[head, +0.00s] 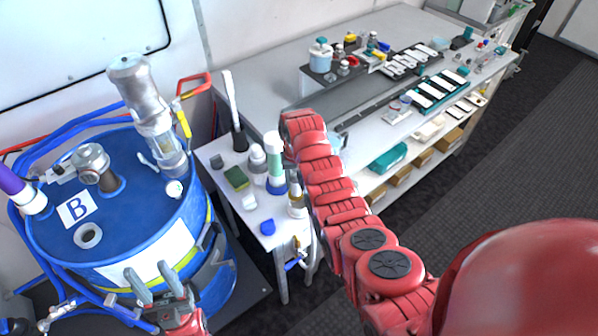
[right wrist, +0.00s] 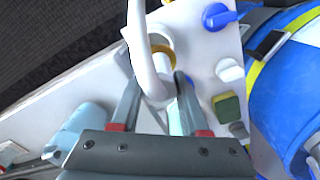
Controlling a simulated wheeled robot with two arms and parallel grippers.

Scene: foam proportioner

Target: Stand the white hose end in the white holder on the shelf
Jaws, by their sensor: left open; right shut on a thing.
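My right gripper (right wrist: 157,86) is shut on the white hose end (right wrist: 150,88). The white hose (right wrist: 136,35) curves away to the top of the right wrist view. In the head view the white hose (head: 314,240) hangs at the small shelf's right edge; my right forearm hides my right gripper. A whitish upright cylinder with a tan ring (head: 297,208), probably the white holder, stands at that edge. In the right wrist view the tan ring (right wrist: 163,50) lies just beyond the hose; I cannot tell whether they touch. My left gripper (head: 154,278) is open and empty before the blue drum.
The small white shelf (head: 214,152) also carries a green-and-white bottle (head: 275,160), a white bottle (head: 257,160), a green sponge (head: 236,178), a blue cap (head: 267,228) and a brush cup (head: 239,138). The blue drum (head: 150,235) stands left. A long workbench (head: 250,62) is behind.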

